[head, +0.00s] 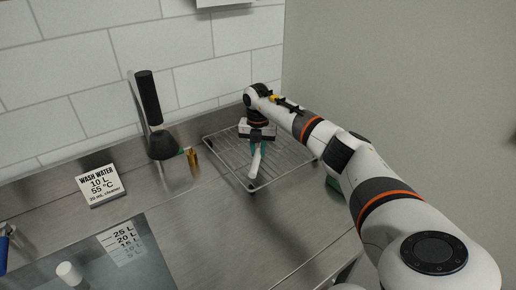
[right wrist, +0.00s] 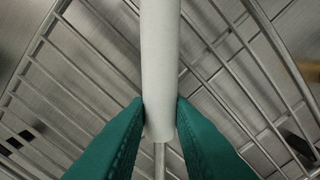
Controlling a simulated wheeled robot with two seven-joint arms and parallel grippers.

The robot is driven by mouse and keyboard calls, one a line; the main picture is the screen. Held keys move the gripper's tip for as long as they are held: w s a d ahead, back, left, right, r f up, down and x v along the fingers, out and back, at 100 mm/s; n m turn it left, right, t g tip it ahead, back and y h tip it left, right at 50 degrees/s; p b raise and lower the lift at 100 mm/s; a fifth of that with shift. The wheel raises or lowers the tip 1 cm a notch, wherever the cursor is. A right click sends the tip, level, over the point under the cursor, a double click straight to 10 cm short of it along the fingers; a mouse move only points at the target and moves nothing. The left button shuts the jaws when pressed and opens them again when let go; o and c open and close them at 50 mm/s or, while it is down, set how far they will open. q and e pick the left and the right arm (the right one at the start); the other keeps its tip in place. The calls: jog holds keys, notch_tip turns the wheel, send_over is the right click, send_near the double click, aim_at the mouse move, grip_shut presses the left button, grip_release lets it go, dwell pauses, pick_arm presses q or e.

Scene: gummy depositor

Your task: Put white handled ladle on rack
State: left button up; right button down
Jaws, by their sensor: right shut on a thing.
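My right gripper (head: 257,143) is over the wire rack (head: 222,147) in the head view. Its green fingers are shut on the white handle of the ladle (head: 254,162), which points toward the front of the rack. In the right wrist view the white handle (right wrist: 160,70) runs up from between the green fingertips (right wrist: 160,118), with the rack's bars (right wrist: 60,62) just below. The ladle's bowl is not visible. I cannot tell whether the ladle touches the rack. My left gripper is not in view.
A black-handled tool (head: 148,98) stands by the wall left of the rack, with a small brown-yellow item (head: 192,160) beside it. A wash water sign (head: 101,185) stands farther left, behind a basin (head: 140,255) with level marks. The steel counter before the rack is clear.

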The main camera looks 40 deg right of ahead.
jog(key=c, duration=1.3)
grip_release()
jog(key=shift+o, duration=0.2)
jog(key=shift+r, duration=0.1)
notch_tip(320, 180, up, 12)
jog(key=b, duration=0.2)
jog(key=shift+a, duration=0.15)
jog(key=shift+s, duration=0.1)
